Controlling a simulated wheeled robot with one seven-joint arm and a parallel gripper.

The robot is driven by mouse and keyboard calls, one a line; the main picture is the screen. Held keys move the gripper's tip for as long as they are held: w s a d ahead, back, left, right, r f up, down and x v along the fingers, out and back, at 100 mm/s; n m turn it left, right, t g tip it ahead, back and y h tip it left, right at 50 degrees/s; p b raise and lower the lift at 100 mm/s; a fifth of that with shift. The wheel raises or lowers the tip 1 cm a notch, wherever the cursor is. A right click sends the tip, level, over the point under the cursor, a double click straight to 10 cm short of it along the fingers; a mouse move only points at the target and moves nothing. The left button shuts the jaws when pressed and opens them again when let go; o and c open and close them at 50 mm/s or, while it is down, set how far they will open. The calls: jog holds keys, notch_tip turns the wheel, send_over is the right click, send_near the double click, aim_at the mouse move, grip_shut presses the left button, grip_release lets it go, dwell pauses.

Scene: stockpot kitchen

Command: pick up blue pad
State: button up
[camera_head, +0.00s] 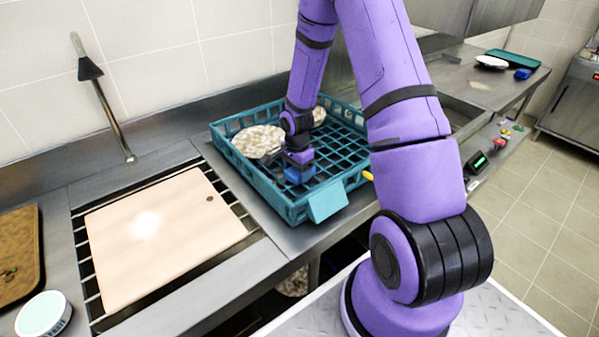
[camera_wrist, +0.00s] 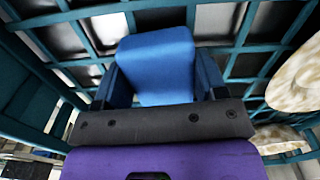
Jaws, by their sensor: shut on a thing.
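The blue pad (camera_head: 299,175) is in the teal crate (camera_head: 292,208), near the crate's front side. It fills the middle of the wrist view (camera_wrist: 158,65), with the crate's grid floor behind it. My gripper (camera_head: 298,168) reaches down into the crate and is shut on the blue pad. In the wrist view my gripper (camera_wrist: 158,92) has a finger on each side of the pad. I cannot tell whether the pad touches the crate floor.
Speckled plates (camera_head: 258,141) lie in the crate behind my gripper; one shows at right in the wrist view (camera_wrist: 296,85). A pale cutting board (camera_head: 165,240) lies left of the crate. A teal tray (camera_head: 520,61) with a white dish (camera_head: 491,62) and blue item (camera_head: 523,74) is far right.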

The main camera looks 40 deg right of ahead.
jog(key=shift+r, duration=0.1)
notch_tip(320, 180, up, 10)
jog(key=shift+f, duration=0.1)
dwell(0.5)
